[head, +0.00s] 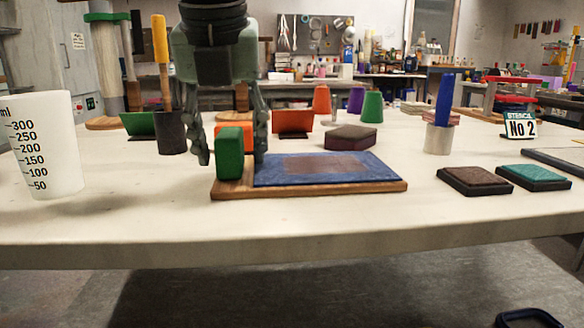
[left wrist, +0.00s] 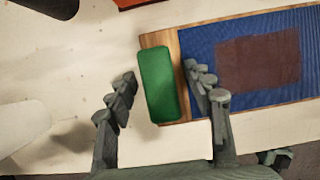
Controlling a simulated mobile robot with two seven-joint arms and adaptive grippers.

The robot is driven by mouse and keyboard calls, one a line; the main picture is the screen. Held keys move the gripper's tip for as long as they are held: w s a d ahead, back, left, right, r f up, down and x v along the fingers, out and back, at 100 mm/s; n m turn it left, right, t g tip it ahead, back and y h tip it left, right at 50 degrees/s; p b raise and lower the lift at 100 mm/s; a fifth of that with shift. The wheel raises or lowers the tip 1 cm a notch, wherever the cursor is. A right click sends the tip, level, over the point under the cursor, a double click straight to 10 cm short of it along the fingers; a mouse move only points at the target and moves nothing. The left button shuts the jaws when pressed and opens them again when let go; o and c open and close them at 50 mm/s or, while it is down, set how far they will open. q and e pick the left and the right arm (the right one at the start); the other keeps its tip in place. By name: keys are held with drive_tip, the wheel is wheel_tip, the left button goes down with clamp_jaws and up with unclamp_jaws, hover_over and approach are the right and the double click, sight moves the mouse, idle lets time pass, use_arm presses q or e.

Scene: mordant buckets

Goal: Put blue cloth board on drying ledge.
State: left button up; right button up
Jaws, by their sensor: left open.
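The blue cloth board (head: 330,170) lies flat on the white table, a wooden board with blue cloth and a brownish patch. A green block (head: 230,153) stands on its bare left end. My left gripper (head: 231,158) points down there, open, with one finger on each side of the green block. In the left wrist view the green block (left wrist: 158,85) lies between the open fingers (left wrist: 160,78), with the blue cloth (left wrist: 200,45) to its right. A gap shows on the left; I cannot tell whether the right finger touches. I cannot pick out the drying ledge for certain.
A white measuring beaker (head: 45,145) stands at the left, and a dark cup (head: 171,133) with an orange-handled tool behind it. A brown pad (head: 474,180) and a teal pad (head: 533,176) lie at the right. The table's front strip is clear.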

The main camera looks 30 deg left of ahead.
use_arm(q)
drive_tip(key=shift+c, duration=0.4)
clamp_jaws()
drive_tip(key=shift+r, duration=0.2)
